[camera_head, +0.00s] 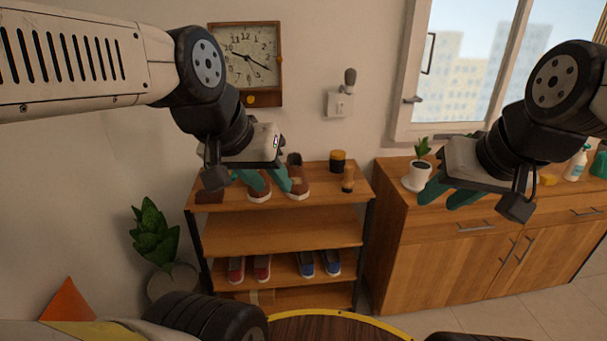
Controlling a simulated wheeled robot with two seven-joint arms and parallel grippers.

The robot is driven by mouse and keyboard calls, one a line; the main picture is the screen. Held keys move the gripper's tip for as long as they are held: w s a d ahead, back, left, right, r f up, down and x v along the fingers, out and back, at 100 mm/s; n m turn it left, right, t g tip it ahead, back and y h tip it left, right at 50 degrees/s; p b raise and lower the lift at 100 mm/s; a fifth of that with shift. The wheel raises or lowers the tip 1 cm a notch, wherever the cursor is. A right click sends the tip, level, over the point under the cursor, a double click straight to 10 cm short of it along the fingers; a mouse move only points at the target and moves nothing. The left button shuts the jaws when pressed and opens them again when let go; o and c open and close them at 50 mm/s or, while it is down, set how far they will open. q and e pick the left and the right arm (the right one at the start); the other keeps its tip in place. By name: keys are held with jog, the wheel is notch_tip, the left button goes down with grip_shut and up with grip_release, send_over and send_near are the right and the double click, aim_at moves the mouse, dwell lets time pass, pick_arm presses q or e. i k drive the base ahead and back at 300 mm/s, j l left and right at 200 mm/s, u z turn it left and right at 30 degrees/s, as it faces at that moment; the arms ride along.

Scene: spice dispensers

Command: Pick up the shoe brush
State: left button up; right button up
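A small upright item with a tan body and darker top (348,179) stands at the right end of the shoe rack's top shelf; it may be the shoe brush. A low dark brown block (210,196) lies at the shelf's left end, partly behind my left gripper, and could also be a brush; I cannot tell which. My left gripper (270,182) hangs in front of the top shelf with its teal fingers apart and nothing seen between them. My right gripper (447,193) is in front of the cabinet, fingers apart and empty.
Red shoes and blue shoes (306,265) sit lower. A potted plant (421,168) stands on the cabinet near my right gripper. A round table edge (335,314) is close below.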

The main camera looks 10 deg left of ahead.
aim_at(347, 184)
jog(key=i+l+u, duration=0.2)
jog(key=i+l, duration=0.2)
jog(key=l, duration=0.2)
jog(key=i+l+u, duration=0.1)
jog(key=l, duration=0.25)
jog(key=i+l+u, duration=0.1)
jog(key=i+l, duration=0.15)
jog(key=i+l+u, duration=0.1)
jog(key=l, duration=0.3)
jog(key=i+l+u, duration=0.1)
jog(key=l, duration=0.3)
jog(key=i+j, duration=0.05)
jog(key=i, duration=0.05)
